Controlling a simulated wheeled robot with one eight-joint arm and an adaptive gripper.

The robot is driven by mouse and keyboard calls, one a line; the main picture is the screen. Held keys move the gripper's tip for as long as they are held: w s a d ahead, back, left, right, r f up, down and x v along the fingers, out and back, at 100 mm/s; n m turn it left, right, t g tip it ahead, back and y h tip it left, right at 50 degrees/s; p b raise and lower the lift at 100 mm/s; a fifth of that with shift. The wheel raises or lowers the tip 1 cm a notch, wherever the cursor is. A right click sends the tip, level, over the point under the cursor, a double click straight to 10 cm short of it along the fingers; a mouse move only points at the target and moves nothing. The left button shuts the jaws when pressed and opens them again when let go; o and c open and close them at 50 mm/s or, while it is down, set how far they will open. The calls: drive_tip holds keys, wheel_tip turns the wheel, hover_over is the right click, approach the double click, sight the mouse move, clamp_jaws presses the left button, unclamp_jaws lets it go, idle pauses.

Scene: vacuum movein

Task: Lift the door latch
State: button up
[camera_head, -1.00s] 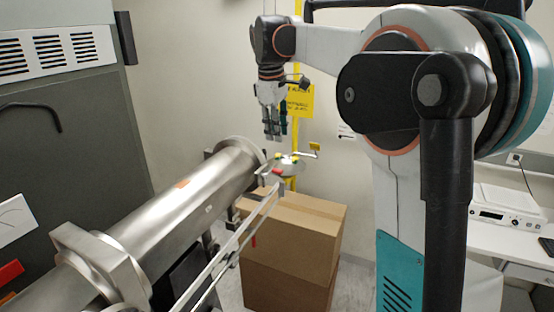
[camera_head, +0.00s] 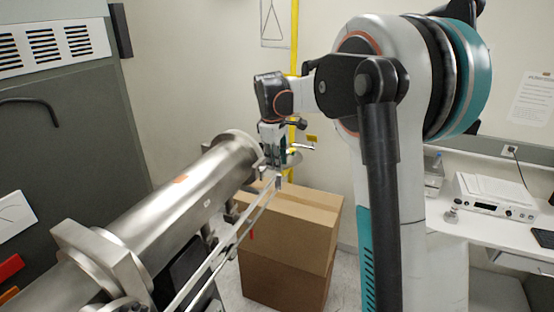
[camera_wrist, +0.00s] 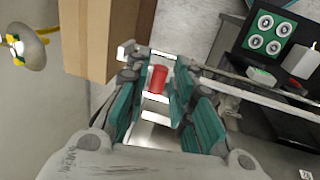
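A small red cylindrical piece (camera_wrist: 158,79) shows between my gripper's fingers in the wrist view, on a pale bar or bracket; it looks like the latch handle, but I cannot be sure. My gripper (camera_wrist: 155,84) has its teal-padded fingers apart, one on each side of the red piece, with visible gaps. In the head view my gripper (camera_head: 276,182) points down at the far end of the long pale rails (camera_head: 240,232), and hides the red piece there. Whether the fingertips touch anything is unclear.
A steel tube (camera_head: 180,195) with a flange lies to the left of the rails. Stacked cardboard boxes (camera_head: 300,215) stand close behind and below my gripper. A white desk (camera_head: 485,235) with a device (camera_head: 490,205) is at the right.

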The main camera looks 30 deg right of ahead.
clamp_jaws()
drive_tip(key=shift+a+b, duration=0.1)
drive_tip(key=shift+b, duration=0.2)
drive_tip(key=s+a+t+h+b, duration=0.1)
drive_tip(key=t+h+b, duration=0.3)
drive_tip(key=b, duration=0.3)
drive_tip(key=s+a+t+h+b, duration=0.1)
drive_tip(key=a+t+h+b, duration=0.1)
drive_tip(key=h+b, duration=0.4)
drive_tip(key=s+a+t+h+b, duration=0.1)
drive_tip(key=t+h+b, duration=0.3)
drive_tip(key=b, duration=0.3)
drive_tip(key=shift+s+a+r+t+h+b, duration=0.2)
drive_tip(key=shift+s+a+t+h+b, duration=0.15)
drive_tip(key=shift+t, duration=0.45)
drive_tip(key=shift+s, duration=0.1)
